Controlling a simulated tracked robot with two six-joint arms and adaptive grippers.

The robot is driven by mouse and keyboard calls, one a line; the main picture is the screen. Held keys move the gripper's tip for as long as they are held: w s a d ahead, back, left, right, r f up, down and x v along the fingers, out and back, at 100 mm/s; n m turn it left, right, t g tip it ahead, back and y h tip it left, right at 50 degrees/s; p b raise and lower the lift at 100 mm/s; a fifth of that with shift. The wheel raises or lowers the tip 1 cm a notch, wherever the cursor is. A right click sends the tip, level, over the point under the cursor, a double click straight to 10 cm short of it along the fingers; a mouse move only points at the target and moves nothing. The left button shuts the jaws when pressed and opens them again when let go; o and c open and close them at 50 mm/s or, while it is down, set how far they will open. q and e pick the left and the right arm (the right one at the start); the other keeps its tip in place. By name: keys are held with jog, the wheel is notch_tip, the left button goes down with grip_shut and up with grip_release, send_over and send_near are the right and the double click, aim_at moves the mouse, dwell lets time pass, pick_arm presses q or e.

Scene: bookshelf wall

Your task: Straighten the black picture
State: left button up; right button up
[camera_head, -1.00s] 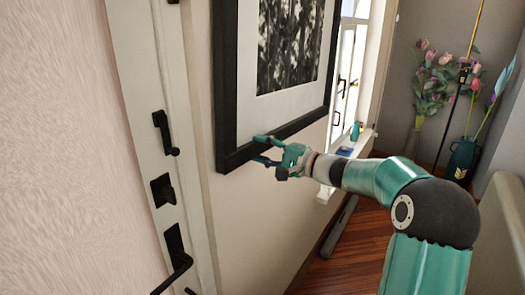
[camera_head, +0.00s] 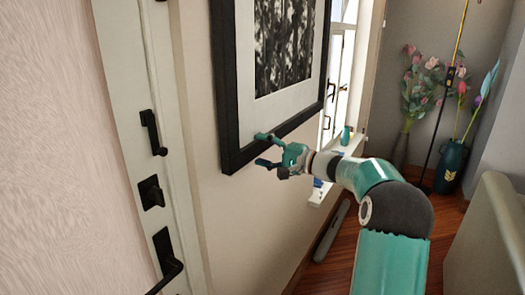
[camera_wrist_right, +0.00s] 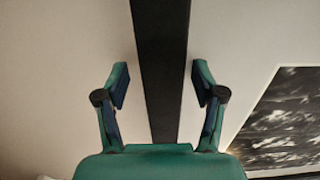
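The black picture (camera_head: 228,90) hangs on the wall, with a thick black frame, white mat and dark tree-like print. The strong slant of its lower edge in the head view makes its tilt hard to judge. My right gripper (camera_head: 261,149) is open at the lower edge, near the lower left corner. In the wrist view the frame bar (camera_wrist_right: 162,60) runs between the two open fingers (camera_wrist_right: 160,85), with a gap on each side. The print (camera_wrist_right: 290,112) shows at the right there. My left gripper is out of view.
A white door with black handles (camera_head: 164,255) stands left of the picture. A window with a sill (camera_head: 333,165) lies just right of it. Vases with flowers (camera_head: 453,165) stand in the far corner. A pale rounded piece (camera_head: 490,235) is at the right.

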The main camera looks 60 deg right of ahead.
jog(key=shift+s, duration=0.15)
jog(key=s, duration=1.1)
jog(key=shift+s+d, duration=0.3)
jog(key=shift+s, duration=0.1)
